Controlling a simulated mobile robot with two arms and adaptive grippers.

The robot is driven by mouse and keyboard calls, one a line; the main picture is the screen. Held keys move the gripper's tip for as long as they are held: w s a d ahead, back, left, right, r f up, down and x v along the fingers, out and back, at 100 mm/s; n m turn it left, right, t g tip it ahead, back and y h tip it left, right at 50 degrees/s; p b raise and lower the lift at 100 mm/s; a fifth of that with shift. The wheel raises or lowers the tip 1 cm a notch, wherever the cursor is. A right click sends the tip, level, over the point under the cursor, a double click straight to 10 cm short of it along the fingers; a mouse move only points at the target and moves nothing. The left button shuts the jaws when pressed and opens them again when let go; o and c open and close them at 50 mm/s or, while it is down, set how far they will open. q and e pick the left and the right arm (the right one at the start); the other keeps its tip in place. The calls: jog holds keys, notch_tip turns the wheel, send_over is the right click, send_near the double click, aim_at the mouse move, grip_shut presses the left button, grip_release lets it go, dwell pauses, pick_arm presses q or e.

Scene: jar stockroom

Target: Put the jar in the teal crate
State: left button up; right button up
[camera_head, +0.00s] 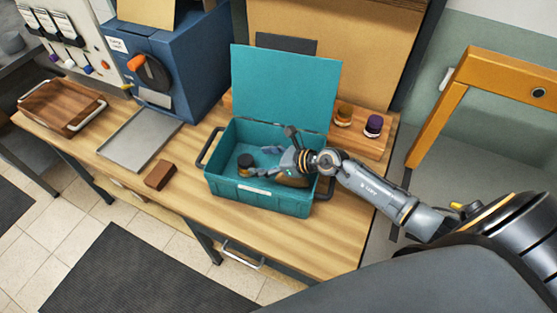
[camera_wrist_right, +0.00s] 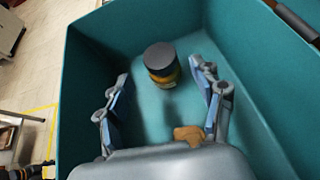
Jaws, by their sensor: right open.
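The teal crate (camera_head: 260,196) stands on the wooden table with its lid raised at the back. A jar with a dark lid and amber contents (camera_head: 245,163) is inside the crate, upright on its floor towards the left. It also shows in the right wrist view (camera_wrist_right: 161,65). My right gripper (camera_head: 262,158) reaches into the crate from the right. Its fingers are spread apart, and in the right wrist view (camera_wrist_right: 160,90) the jar is just beyond the fingertips, with teal floor visible between. A brown thing (camera_wrist_right: 190,134) lies near the gripper's base in that view. My left gripper is not visible.
A wooden board (camera_head: 375,146) with two jars, one amber-lidded (camera_head: 343,114) and one purple-lidded (camera_head: 374,126), is behind the crate at right. A brown block (camera_head: 160,174), a grey tray (camera_head: 139,139) and a blue machine (camera_head: 185,65) are to the left.

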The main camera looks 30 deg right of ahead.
jog(key=b+v, duration=0.1)
jog(key=v, duration=0.5)
jog(key=shift+s+d+r, duration=0.1)
jog(key=shift+s+d, duration=0.1)
jog(key=shift+s, duration=0.1)
